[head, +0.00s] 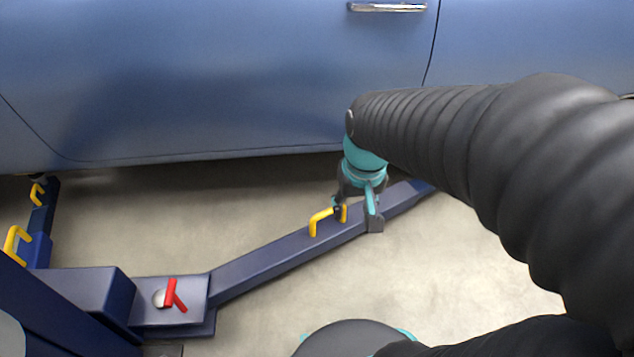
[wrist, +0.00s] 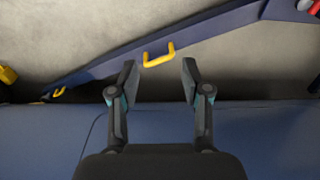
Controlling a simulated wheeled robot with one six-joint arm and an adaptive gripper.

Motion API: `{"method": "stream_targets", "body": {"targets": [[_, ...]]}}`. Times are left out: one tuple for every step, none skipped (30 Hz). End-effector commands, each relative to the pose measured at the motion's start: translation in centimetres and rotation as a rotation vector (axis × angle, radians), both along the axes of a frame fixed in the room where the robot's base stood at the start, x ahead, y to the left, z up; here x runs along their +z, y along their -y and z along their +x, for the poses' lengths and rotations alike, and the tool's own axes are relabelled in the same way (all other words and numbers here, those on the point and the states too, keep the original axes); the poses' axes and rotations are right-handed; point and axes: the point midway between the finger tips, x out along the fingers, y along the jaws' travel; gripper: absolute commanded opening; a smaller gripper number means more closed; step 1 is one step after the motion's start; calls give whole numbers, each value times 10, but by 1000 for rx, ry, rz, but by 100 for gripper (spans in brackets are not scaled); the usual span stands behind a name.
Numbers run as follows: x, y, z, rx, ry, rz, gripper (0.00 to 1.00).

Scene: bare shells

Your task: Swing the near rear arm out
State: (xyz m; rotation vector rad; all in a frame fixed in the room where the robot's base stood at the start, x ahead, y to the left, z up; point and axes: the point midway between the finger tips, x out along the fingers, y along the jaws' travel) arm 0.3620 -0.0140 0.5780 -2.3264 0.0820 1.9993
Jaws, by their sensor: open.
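A dark blue lift arm (head: 265,262) runs from its pivot plate at lower left to the right, under the side of a blue car. A yellow U-shaped handle (head: 317,220) stands on the arm about midway. My gripper (head: 356,214) is open and empty, pointing down at the handle, its fingers partly overlapping it. In the wrist view my gripper (wrist: 159,76) has its two fingers spread, with the handle (wrist: 158,61) just beyond the gap between them. I cannot tell from these views whether the fingers touch the arm.
The car door (head: 210,80) rises close behind my gripper. A red lever (head: 174,296) sits on the pivot plate. A blue post base (head: 75,300) stands at lower left. Another arm with yellow handles (head: 42,220) is at far left. Bare concrete floor (head: 190,215) lies around the arm.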

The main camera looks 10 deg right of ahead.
Motion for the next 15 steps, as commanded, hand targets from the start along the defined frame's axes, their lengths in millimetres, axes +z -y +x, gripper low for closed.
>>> {"method": "stream_targets", "body": {"targets": [[-14,2,10,-21,-29,7,48],[-20,3,15,-36,-42,11,48],[-28,4,23,-56,-58,17,48],[-34,5,29,-72,-68,21,48],[-41,5,35,-91,-79,26,48],[-50,6,42,-116,-93,32,48],[-57,7,48,-136,-102,37,48],[-64,8,54,-157,-111,41,48],[-74,10,62,-186,-122,47,48],[-81,11,68,-211,-131,51,48],[-89,12,74,-235,-139,55,48],[-99,13,82,-270,-148,61,48],[-107,14,88,-298,-155,66,48],[-115,15,95,-327,-160,69,48],[-126,17,103,-366,-167,76,48]]}}
